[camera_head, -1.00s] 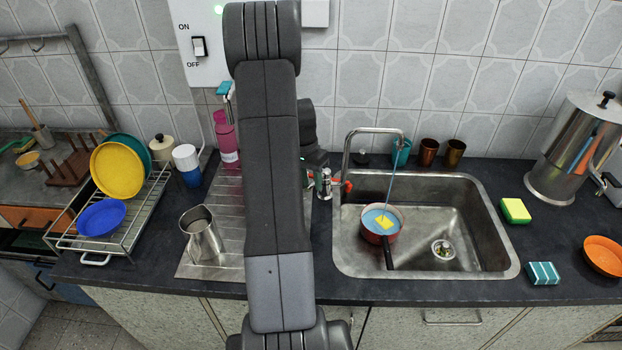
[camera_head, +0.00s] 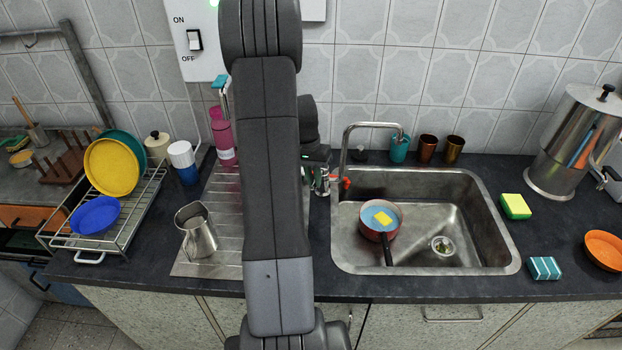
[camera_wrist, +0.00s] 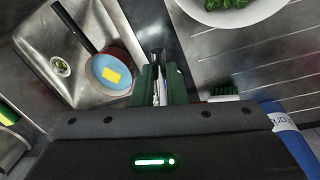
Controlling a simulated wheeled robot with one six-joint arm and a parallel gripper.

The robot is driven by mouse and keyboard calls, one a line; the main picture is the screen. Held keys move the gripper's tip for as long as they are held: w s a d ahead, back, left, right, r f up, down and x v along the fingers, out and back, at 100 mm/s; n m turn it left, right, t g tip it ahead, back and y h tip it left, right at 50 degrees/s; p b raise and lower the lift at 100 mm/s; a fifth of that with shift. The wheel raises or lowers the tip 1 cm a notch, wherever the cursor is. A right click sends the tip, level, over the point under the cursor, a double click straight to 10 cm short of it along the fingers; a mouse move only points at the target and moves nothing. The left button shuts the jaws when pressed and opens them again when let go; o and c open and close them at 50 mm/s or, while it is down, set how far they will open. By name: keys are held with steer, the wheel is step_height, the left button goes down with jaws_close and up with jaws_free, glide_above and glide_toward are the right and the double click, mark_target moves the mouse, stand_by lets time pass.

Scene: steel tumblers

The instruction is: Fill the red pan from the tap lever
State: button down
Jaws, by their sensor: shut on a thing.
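The red pan (camera_head: 371,234) stands in the sink under the spout, its dark handle toward the front. Blue water with a yellow square piece on it fills much of the pan, and no stream falls from the tap (camera_head: 372,126). The pan also shows at the upper left of the wrist view (camera_wrist: 126,58). My gripper (camera_wrist: 160,88) is shut on the metal tap lever (camera_wrist: 157,60) beside the sink. In the head view my arm hides most of the gripper, and a red tap part (camera_head: 346,183) shows just right of it.
The sink (camera_head: 452,205) has free room right of the pan, around the drain. A steel jug (camera_head: 198,232) stands on the drainboard at left. A pink bottle (camera_head: 222,138) is behind my arm. A green-yellow sponge (camera_head: 515,206) lies right of the sink.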

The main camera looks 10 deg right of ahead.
steer(key=c, duration=1.5)
jaws_free()
steer(key=shift+o, duration=0.2)
step_height(320, 180, up, 14)
steer(key=w+a+b, duration=0.1)
steer(key=shift+a+f, duration=0.15)
steer(key=shift+a, duration=0.25)
steer(key=shift+f, duration=0.1)
steer(key=f, duration=0.4)
steer(key=d+f, duration=0.1)
steer(key=f, duration=0.4)
steer(key=s+f+p, duration=0.1)
steer(key=f, duration=0.3)
steer(key=shift+d+f, duration=0.3)
steer(key=shift+d, duration=0.1)
